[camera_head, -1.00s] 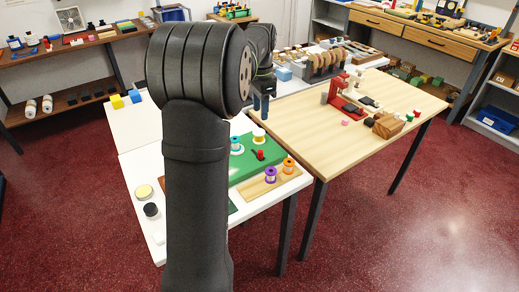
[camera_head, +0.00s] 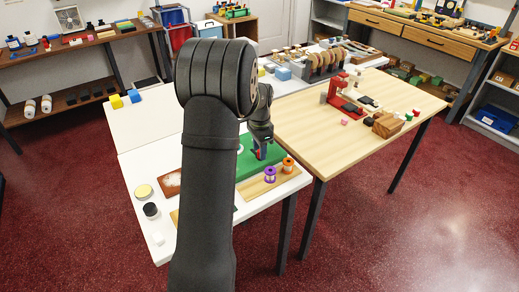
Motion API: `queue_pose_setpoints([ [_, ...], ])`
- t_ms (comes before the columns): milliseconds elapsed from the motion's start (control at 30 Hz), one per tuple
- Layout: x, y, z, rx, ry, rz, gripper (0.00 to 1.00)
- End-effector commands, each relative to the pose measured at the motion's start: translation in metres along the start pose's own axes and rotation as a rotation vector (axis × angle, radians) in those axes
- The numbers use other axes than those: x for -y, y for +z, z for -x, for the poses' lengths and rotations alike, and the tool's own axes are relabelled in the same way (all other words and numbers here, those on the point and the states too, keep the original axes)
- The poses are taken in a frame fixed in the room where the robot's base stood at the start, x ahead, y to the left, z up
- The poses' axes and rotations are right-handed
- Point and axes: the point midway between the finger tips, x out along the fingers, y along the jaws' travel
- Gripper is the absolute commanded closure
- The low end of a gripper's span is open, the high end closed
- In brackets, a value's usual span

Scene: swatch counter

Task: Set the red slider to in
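The green board (camera_head: 246,170) lies on the white counter, right of my arm. The red slider on it is hidden, or nearly so, behind my gripper (camera_head: 261,154); a second ago it showed as a small red knob at a dark slot. My gripper points down over that spot, its fingertips low at the board. I cannot tell whether it touches or grips the slider, or whether the fingers are apart.
A purple spool (camera_head: 270,174) and an orange spool (camera_head: 288,165) stand on a wooden strip just in front of the green board. A black jar (camera_head: 151,210) and a yellowish disc (camera_head: 143,191) are at the left. A red device (camera_head: 338,89) stands on the wooden table.

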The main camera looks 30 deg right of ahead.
Motion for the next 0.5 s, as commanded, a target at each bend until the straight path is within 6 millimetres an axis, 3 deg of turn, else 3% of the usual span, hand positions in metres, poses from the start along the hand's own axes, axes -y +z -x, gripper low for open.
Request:
queue_pose_setpoints([
  [333,0.0,0.0,-0.0038,0.0,0.0,0.0,0.62],
  [500,0.0,0.0,-0.0036,0.0,0.0,0.0,0.96],
])
